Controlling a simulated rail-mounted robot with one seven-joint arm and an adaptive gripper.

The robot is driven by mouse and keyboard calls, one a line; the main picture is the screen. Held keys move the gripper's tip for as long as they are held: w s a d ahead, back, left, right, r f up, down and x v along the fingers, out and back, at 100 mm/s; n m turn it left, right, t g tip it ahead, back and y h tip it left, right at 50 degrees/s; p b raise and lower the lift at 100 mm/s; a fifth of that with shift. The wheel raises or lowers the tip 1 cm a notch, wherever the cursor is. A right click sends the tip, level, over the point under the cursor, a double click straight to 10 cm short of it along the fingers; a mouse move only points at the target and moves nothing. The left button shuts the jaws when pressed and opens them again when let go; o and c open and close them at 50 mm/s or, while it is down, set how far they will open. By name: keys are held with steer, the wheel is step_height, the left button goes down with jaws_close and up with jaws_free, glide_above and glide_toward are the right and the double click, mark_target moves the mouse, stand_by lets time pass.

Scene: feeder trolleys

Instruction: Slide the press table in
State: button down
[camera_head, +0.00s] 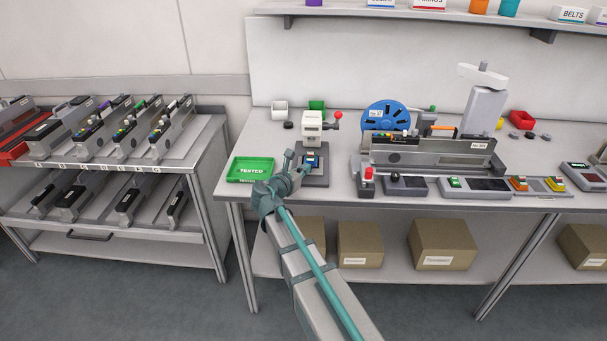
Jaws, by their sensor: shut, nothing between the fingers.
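The press (313,128) is a white upright unit with a red-knobbed lever at its right, standing on the left part of the workbench. Its dark grey base (316,180) reaches toward the bench's front edge. A small blue piece (311,160) sits low on the press, under the white head; I take this spot to be the press table, but it is small and partly covered.
A green "TESTED" tray (240,178) lies left of the press. A blue reel (386,117) and a long grey feeder (430,158) stand to the right. A trolley with several feeders (110,165) is at far left. Boxes (360,245) sit below the bench.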

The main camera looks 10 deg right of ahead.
steer(key=w, duration=0.2)
steer(key=w+d+p, duration=0.1)
steer(key=w, duration=0.4)
steer(key=shift+d, duration=0.35)
steer(key=shift+s+r, duration=0.1)
